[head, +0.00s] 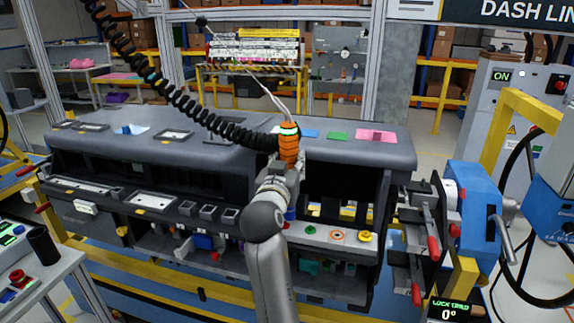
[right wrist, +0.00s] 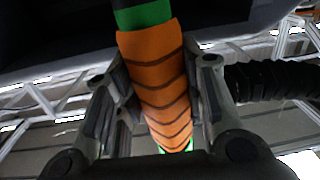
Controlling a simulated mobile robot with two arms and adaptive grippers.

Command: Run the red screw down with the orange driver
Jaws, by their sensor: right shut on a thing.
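The orange driver (head: 289,148) stands roughly upright at the front edge of the dashboard, with a green band at its top. My right gripper (head: 286,168) is shut around its ribbed grip. In the right wrist view the driver (right wrist: 160,85) runs between the two fingers of the gripper (right wrist: 158,95). The driver's tip is hidden behind my right arm. On the pale strip below are a green spot (head: 311,230), a red-orange ring (head: 337,236) and a yellow knob (head: 367,236). I cannot tell which is the red screw. My left gripper is not in view.
The dark dashboard module (head: 110,145) fills the middle. A black coiled hose (head: 185,100) hangs from the upper left towards the driver. A blue clamp unit with red handles (head: 470,215) stands at the right. A control console (head: 35,270) is at the left.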

